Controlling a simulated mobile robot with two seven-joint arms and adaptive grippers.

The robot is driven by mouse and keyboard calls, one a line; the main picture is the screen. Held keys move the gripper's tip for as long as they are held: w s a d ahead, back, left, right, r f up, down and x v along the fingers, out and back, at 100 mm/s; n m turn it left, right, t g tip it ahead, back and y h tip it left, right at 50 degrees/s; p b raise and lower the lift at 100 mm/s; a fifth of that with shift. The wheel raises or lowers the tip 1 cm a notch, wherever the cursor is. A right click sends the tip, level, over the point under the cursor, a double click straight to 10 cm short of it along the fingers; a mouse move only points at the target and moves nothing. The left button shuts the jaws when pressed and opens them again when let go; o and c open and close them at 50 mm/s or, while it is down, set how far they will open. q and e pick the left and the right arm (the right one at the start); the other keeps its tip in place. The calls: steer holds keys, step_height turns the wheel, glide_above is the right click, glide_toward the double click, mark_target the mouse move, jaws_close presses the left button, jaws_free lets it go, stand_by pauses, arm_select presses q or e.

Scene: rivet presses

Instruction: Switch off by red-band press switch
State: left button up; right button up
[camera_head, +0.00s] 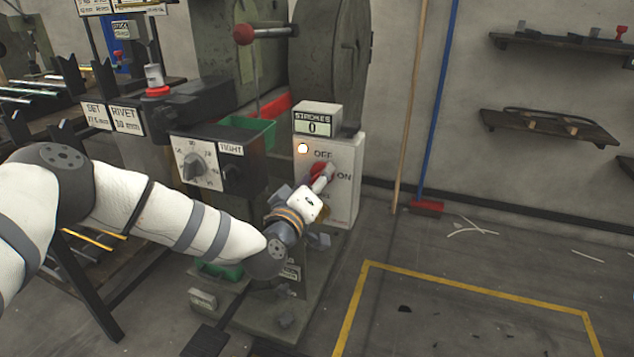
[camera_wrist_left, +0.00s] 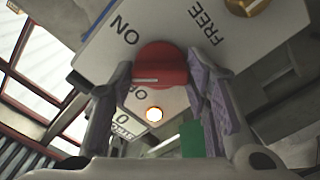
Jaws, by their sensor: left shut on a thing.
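The white switch box (camera_head: 342,170) of the press carries a red rotary knob (camera_head: 318,170) between OFF and ON labels. A lamp (camera_head: 302,148) above it is lit. My left gripper (camera_head: 322,181) reaches the box front from the left and is shut on the knob, partly hiding it. In the left wrist view the red knob (camera_wrist_left: 160,64) sits between both fingers. ON and FREE labels show beside it, OFF is partly covered, and the lamp (camera_wrist_left: 154,114) glows there too. My right gripper is not in view.
A strokes counter (camera_head: 318,124) reading 0 sits atop the box. A grey dial box (camera_head: 215,160) marked TIGHT stands to the left. A brass knob (camera_wrist_left: 246,5) is near the gripper. A broom (camera_head: 423,205) leans on the wall; floor inside yellow lines is mostly clear.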

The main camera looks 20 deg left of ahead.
arm_select(q)
steer(key=shift+n+b, duration=1.25)
steer(key=shift+n, duration=2.95)
steer(key=o, duration=1.2)
steer(key=shift+c, duration=0.2)
steer(key=s, duration=1.2)
steer(key=shift+a, duration=0.2)
steer(key=shift+r, duration=0.1)
